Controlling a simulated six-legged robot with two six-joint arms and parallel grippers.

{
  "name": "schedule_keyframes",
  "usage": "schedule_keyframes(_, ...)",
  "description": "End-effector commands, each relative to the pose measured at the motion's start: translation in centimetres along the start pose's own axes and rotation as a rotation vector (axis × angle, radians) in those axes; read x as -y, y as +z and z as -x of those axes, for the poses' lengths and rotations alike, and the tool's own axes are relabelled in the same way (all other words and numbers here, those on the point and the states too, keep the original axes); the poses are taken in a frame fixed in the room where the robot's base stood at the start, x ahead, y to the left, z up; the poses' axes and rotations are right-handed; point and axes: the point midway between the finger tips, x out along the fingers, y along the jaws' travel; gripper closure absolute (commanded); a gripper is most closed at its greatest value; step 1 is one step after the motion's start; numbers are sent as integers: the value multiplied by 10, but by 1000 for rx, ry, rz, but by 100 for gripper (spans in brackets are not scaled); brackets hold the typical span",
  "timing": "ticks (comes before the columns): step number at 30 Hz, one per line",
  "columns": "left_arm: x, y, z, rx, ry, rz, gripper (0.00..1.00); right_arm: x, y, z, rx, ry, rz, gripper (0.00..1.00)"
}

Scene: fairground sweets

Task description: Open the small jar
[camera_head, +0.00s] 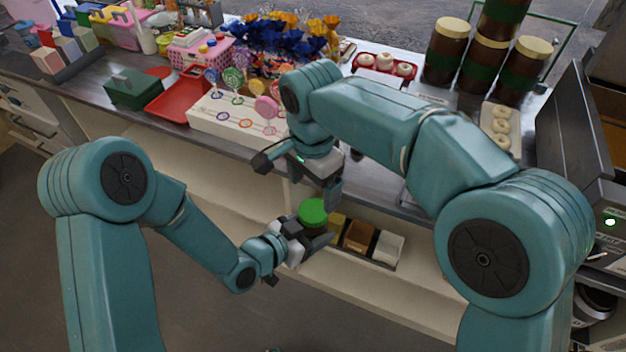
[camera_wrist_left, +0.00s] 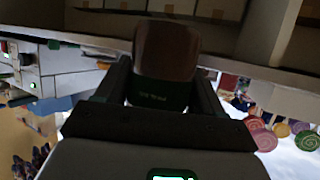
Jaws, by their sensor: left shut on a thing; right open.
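The small jar shows in the camera_head view mainly as its round green lid (camera_head: 313,209); its body is mostly hidden by my left gripper (camera_head: 311,235), which is shut on it. The jar is held in front of the counter, over the lower shelf. In the left wrist view the jar (camera_wrist_left: 165,52) is dark brown with a green band, between the two dark fingers of my left gripper (camera_wrist_left: 160,85). My right gripper (camera_head: 298,180) is open just above the green lid, fingers spread wide. I see nothing between its fingers, and it looks apart from the lid.
A lollipop stand (camera_head: 225,125), a red tray (camera_head: 181,95) and a green box (camera_head: 133,88) stand on the counter. Large brown jars (camera_head: 447,50) are stacked at the back right, near a doughnut tray (camera_head: 516,137). Small boxes (camera_head: 359,236) sit on the shelf beside the held jar.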

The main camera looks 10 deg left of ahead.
Motion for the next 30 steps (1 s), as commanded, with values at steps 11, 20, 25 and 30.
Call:
schedule_keyframes(11, 0, -1, 0, -2, -1, -1, 100, 0, 0, -60, 0, 2, 2, 12)
schedule_keyframes(20, 0, -1, 0, -2, -1, -1, 100, 0, 0, -70, -1, -1, 2, 12)
schedule_keyframes(25, 0, -1, 0, -2, -1, -1, 100, 0, 0, -70, -1, -1, 3, 32)
schedule_keyframes(30, 0, -1, 0, -2, -1, -1, 100, 0, 0, -69, -1, -1, 3, 71)
